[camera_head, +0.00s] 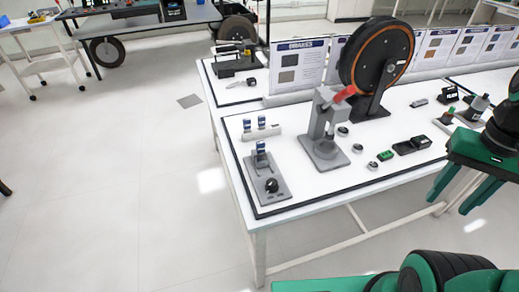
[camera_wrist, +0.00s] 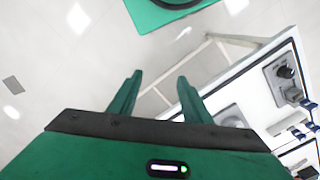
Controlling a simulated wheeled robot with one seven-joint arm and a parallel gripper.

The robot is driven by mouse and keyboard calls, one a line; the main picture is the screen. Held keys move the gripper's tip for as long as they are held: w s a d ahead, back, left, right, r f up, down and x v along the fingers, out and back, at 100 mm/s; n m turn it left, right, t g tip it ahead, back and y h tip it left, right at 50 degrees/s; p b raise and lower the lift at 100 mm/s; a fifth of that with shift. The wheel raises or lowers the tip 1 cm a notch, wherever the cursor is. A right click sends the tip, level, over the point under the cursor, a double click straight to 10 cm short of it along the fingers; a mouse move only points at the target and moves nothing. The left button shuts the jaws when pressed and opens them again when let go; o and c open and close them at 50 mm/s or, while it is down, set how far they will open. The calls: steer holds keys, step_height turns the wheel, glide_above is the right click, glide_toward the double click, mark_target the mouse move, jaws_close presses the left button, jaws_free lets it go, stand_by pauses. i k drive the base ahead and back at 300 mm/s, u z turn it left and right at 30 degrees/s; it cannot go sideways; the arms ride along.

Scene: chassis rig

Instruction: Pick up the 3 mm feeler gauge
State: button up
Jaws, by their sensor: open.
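Small blue-topped pieces stand at the left end of the near workbench: two in a light rack (camera_head: 262,133), and one blue-topped piece (camera_head: 261,147) at a grey plate (camera_head: 276,193) with a black knob. Which, if any, is the 3 mm feeler gauge I cannot tell; no size marking is legible. In the wrist view the grey plate (camera_wrist: 272,76) and blue pieces (camera_wrist: 293,94) are at the right edge. My gripper (camera_head: 450,203) is at the right of the head view, off the bench's front edge. In the wrist view my gripper (camera_wrist: 160,77) is open, with nothing between its fingers.
A grey stand with a red lever (camera_head: 325,130) and a large black wheel (camera_head: 377,57) rise mid-bench. Bench legs and a rail are below.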

mark_target(261, 145)
steer(key=z, duration=1.7)
steer(key=k, duration=1.7)
steer(key=u, duration=0.65)
steer(key=i, duration=1)
steer(key=z, duration=0.05)
